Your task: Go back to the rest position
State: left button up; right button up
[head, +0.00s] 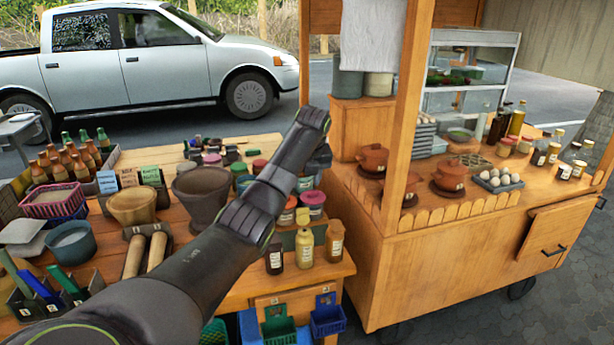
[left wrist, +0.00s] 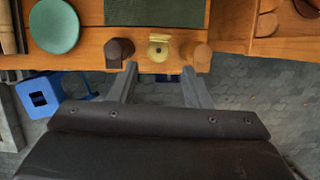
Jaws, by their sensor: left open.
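My left arm reaches from the lower left of the head view up across the work table to the wooden post. Its jaws cannot be made out clearly there. In the left wrist view my left gripper (left wrist: 159,70) is open, with its two fingers apart and nothing between them. The fingers point at the table's front edge, near a gold-capped bottle (left wrist: 158,47) with a brown-topped bottle (left wrist: 118,52) beside it. A dark clay mortar (head: 200,192) stands on the table left of my arm. My right gripper is not in view.
The wooden cart (head: 450,245) with pots and an egg tray (head: 497,180) stands right of my arm. Sauce bottles (head: 304,248) line the table's front edge, with blue and green baskets (head: 328,318) below. Two wooden pestles (head: 145,255) lie left.

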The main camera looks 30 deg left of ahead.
pick_arm(q)
jog(key=shift+v, duration=0.95)
